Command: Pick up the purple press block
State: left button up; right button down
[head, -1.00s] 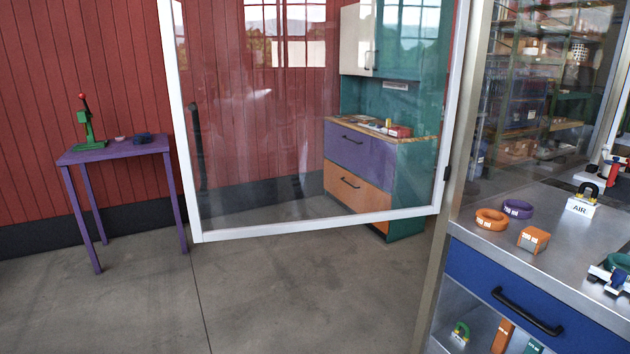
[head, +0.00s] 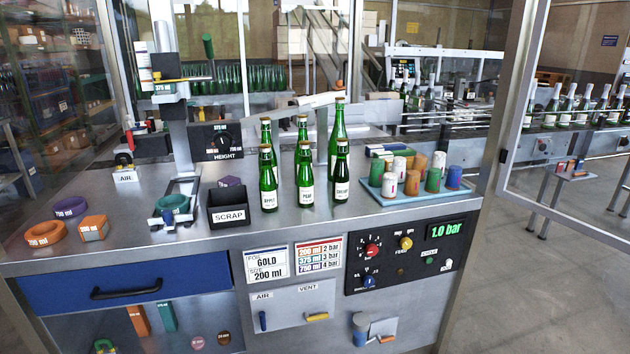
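A small purple block (head: 230,181) shows just above the back rim of the black SCRAP bin (head: 229,215) on the steel bench; its lower part is hidden, and I cannot tell whether it is in the bin or behind it. A purple ring (head: 70,207) lies at the bench's left end, near an orange ring (head: 45,234) and an orange block (head: 92,228) marked 200 ml. A teal ring (head: 172,203) sits on the press stand left of the bin. Neither of my grippers is in view.
Green bottles (head: 268,182) stand right of the bin, and a blue tray (head: 410,187) of coloured caps is farther right. The press column (head: 175,125) rises behind the teal ring. An open glass door (head: 565,150) is at the right. The bench's front left is fairly clear.

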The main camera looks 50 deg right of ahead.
aim_at(230, 180)
jog(key=z, duration=1.15)
jog(key=i, duration=0.8)
jog(key=z, duration=0.35)
